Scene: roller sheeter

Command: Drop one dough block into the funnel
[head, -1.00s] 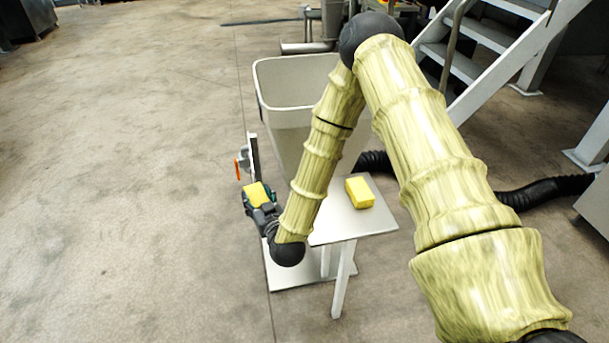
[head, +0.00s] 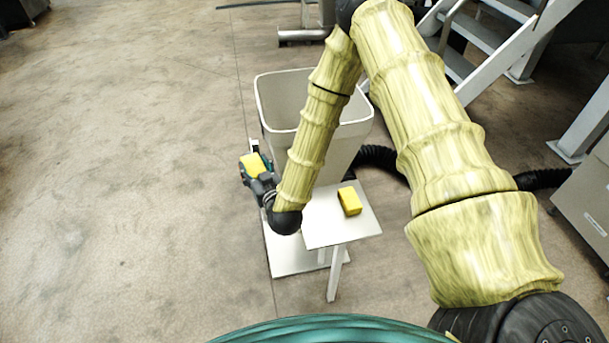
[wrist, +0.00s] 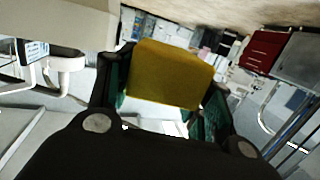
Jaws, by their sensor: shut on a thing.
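My gripper (head: 252,165) is shut on a yellow dough block (head: 254,164), left of the funnel and apart from it in the head view. The wrist view shows the held block (wrist: 168,74) between the two green-lined fingers. The funnel (head: 272,98) is a large pale grey hopper with an open, wide rim; my forearm crosses in front of part of it. The held block is outside its opening. A second yellow dough block (head: 350,201) lies on the small white table (head: 328,234), in front of the funnel.
A metal staircase (head: 500,60) stands at the upper right, with a black corrugated hose (head: 380,156) running behind the table. A white base plate (head: 292,262) lies under the table. The concrete floor (head: 120,180) to the left is clear.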

